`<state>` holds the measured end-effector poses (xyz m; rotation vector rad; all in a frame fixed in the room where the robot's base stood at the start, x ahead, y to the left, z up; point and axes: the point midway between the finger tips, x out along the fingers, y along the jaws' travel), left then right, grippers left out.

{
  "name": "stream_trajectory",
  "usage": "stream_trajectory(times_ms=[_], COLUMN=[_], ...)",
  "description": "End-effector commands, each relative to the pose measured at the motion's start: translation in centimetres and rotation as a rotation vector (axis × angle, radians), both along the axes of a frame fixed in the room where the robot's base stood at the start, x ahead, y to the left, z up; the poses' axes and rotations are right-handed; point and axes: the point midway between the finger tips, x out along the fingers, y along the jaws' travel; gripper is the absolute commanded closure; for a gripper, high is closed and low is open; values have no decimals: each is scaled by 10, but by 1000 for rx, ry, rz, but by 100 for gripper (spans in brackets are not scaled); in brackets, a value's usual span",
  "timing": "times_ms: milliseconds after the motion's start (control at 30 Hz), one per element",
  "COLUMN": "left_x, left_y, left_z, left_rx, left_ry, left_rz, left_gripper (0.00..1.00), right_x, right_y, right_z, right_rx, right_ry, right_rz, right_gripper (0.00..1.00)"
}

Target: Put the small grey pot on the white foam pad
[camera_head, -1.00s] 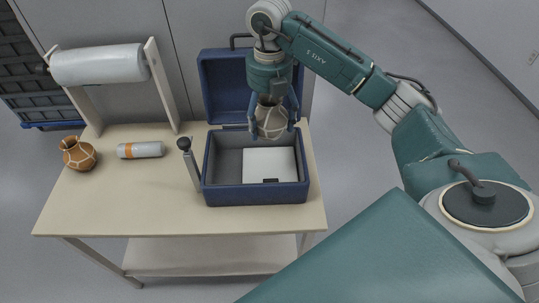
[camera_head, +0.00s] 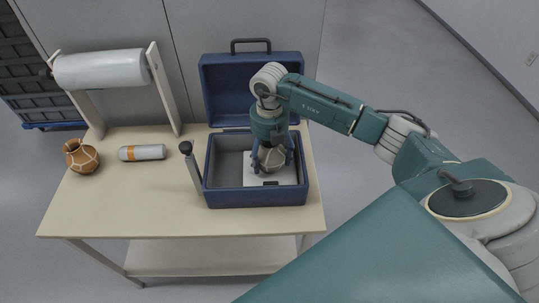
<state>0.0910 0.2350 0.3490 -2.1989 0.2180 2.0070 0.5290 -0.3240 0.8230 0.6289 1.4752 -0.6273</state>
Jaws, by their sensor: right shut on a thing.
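The small grey pot (camera_head: 272,159), brownish grey with pale lines, is between the fingers of my right gripper (camera_head: 272,164). My right gripper is shut on it and points down into the open blue case. The white foam pad (camera_head: 250,178) lies in the right part of the case, directly under the pot, and is partly hidden by it and the fingers. I cannot tell whether the pot touches the pad. My left gripper is not in view.
The blue case (camera_head: 255,198) stands on the table with its lid (camera_head: 225,85) up behind. A dark-topped upright tool (camera_head: 192,165) stands at its left.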

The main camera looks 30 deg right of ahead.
Motion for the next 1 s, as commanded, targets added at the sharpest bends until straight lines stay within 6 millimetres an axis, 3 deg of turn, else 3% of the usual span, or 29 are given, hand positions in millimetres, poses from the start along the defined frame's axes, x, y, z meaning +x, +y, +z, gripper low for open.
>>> stream_trajectory(times_ms=[200, 233, 333, 733, 1000], left_x=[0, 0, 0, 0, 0], left_y=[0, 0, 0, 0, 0], left_z=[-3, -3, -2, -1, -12], left_rx=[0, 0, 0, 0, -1], left_ry=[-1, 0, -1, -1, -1], left_rz=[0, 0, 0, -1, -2], left_gripper=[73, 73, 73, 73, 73], right_x=[1, 0, 0, 1, 2], right_y=[0, 0, 0, 0, -1], right_z=[-2, -3, -2, 5, 55], right_rx=[1, 0, 0, 0, -1], right_ry=[-2, 0, 0, -3, -8], right_rz=[-1, -1, -1, -1, -1], right_gripper=[69, 24, 7, 7, 7])
